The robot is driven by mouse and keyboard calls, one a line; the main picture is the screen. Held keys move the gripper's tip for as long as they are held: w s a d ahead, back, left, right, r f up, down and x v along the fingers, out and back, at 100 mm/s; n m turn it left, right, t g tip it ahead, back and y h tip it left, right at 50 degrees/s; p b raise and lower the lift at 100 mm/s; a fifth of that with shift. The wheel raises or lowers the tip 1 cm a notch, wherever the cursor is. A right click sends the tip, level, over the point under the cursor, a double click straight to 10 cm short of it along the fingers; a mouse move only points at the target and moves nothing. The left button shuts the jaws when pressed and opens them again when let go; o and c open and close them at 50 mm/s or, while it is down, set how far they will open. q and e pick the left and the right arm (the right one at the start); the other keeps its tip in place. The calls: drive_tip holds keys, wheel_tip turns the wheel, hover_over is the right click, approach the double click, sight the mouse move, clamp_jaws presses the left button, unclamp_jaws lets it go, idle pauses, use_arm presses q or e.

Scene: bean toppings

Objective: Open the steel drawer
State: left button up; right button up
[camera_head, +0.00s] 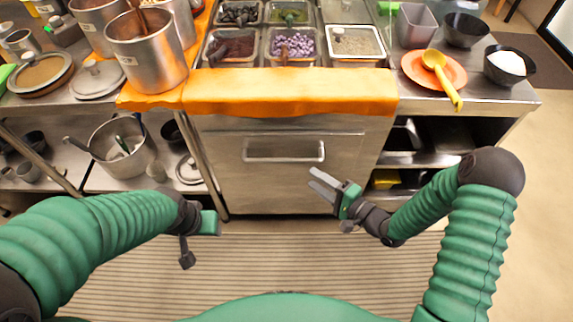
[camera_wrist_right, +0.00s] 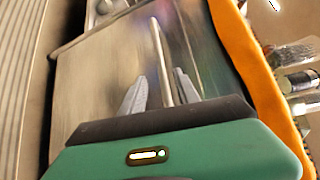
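The steel drawer (camera_head: 290,172) is under the counter and its front looks closed. Its horizontal bar handle (camera_head: 284,150) sits near the top of the front. My right gripper (camera_head: 318,182) is open and empty, to the right of and below the handle, apart from it in the head view. In the right wrist view the handle (camera_wrist_right: 162,60) runs lengthwise, lined up between the two open fingers (camera_wrist_right: 157,90). My left gripper (camera_head: 187,245) is low at the left, in front of the shelves; its fingers do not show clearly.
An orange cloth (camera_head: 290,92) lies along the counter edge above the drawer. Steel pots (camera_head: 147,60) and a lower shelf with a large pot (camera_head: 122,150) are at left. An orange plate (camera_head: 425,76) with a yellow ladle (camera_head: 441,75) is at right. The striped mat (camera_head: 290,265) before the drawer is clear.

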sight(286, 162)
drive_tip(key=b+x, duration=0.3)
drive_tip(key=x, duration=0.9)
drive_tip(key=shift+s, duration=0.1)
drive_tip(key=shift+w+a, duration=0.25)
clamp_jaws()
drive_tip(key=shift+s+f, duration=0.1)
drive_tip(key=shift+f, duration=0.05)
idle(0.4)
